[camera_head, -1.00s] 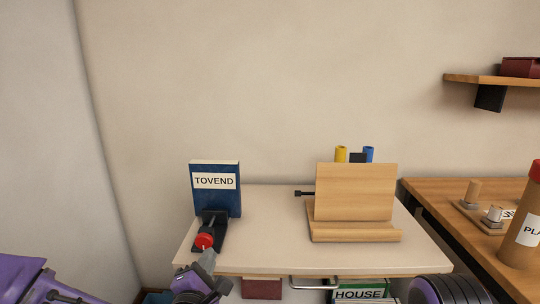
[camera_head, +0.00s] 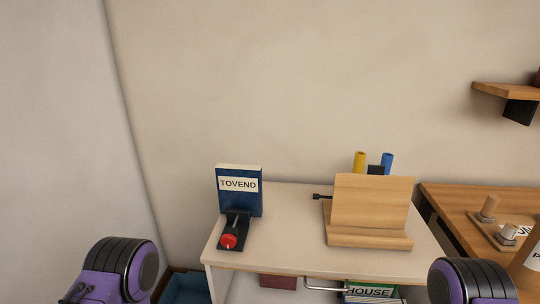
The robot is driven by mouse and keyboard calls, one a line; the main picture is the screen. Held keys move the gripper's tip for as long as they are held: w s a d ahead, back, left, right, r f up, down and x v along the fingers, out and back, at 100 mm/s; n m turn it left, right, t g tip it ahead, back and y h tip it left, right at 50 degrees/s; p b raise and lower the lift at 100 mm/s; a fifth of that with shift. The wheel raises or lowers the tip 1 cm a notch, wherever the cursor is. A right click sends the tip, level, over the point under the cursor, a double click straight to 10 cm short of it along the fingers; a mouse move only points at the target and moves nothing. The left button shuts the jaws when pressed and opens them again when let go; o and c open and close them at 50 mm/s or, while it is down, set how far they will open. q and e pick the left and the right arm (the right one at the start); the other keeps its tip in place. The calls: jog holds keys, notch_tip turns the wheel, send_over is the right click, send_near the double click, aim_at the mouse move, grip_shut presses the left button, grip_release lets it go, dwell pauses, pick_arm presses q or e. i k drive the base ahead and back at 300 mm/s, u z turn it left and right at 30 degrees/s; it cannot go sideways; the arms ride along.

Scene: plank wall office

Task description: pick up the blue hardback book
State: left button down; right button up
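The blue hardback book (camera_head: 253,203) stands upright on the left part of the pale table (camera_head: 285,225), with a white label reading TOVEND. A dark device with a red knob (camera_head: 229,242) stands right in front of the book and hides part of its lower cover. Purple and black parts of my two arms show at the bottom left and bottom right, apart from the book. No gripper fingers show in this view.
A wooden stand (camera_head: 370,205) occupies the table's right part, with a yellow cylinder (camera_head: 359,162) and a blue cylinder (camera_head: 387,163) behind it. A wooden desk (camera_head: 455,205) adjoins at right. A wall shelf (camera_head: 505,91) hangs above. A blue bin (camera_head: 188,288) sits low at left.

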aim_at(238, 187)
jog(key=u, duration=0.8)
jog(key=i, duration=0.55)
jog(key=z, duration=1.2)
